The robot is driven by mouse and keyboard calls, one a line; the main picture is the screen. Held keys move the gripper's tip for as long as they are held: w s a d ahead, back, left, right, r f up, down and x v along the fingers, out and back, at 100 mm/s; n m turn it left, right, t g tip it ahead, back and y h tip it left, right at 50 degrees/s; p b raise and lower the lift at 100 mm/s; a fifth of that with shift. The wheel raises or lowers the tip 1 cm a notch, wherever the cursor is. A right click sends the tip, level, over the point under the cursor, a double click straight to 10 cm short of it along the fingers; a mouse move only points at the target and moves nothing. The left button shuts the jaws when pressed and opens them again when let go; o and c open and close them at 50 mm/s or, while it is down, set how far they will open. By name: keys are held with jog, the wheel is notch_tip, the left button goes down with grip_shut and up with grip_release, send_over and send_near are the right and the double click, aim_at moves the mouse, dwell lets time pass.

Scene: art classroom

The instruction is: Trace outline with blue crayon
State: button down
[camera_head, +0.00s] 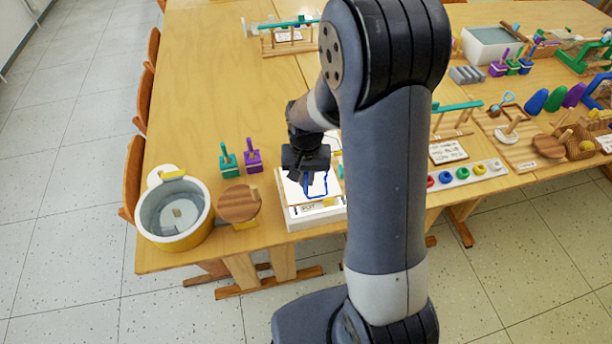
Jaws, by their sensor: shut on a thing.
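A white sheet on a board (298,214) lies near the table's front edge. A blue outline (327,184) shows on it, partly hidden by my gripper and arm. My gripper (306,176) is over the left part of the sheet, pointing down. It is shut on the blue crayon, of which only a small blue part (306,186) seems to show below the fingers. I cannot tell the crayon from the blue line clearly, nor whether its tip touches the sheet.
A round tub (174,216) and a wooden disc (239,203) stand left of the board. Green (228,161) and purple (253,156) pegged blocks stand behind them. A tray of colored rings (466,175) lies right. The table's left middle is clear.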

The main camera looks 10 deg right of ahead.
jog(key=shift+f, duration=0.25)
jog(key=shift+r, duration=0.2)
dwell(0.5)
jog(key=shift+r+p, duration=1.4)
jog(key=shift+r, duration=0.55)
jog(key=shift+f, duration=0.1)
jog(key=shift+w+a+f+b, duration=0.1)
jog(key=shift+w+f+b, duration=0.15)
jog(key=shift+w, duration=0.25)
jog(key=shift+w+a+f+b, duration=0.1)
jog(key=shift+w+f+b, duration=0.1)
jog(key=shift+w, duration=0.3)
jog(key=shift+f+b, duration=1.25)
jog(key=shift+f, duration=0.3)
jog(key=shift+r, duration=0.1)
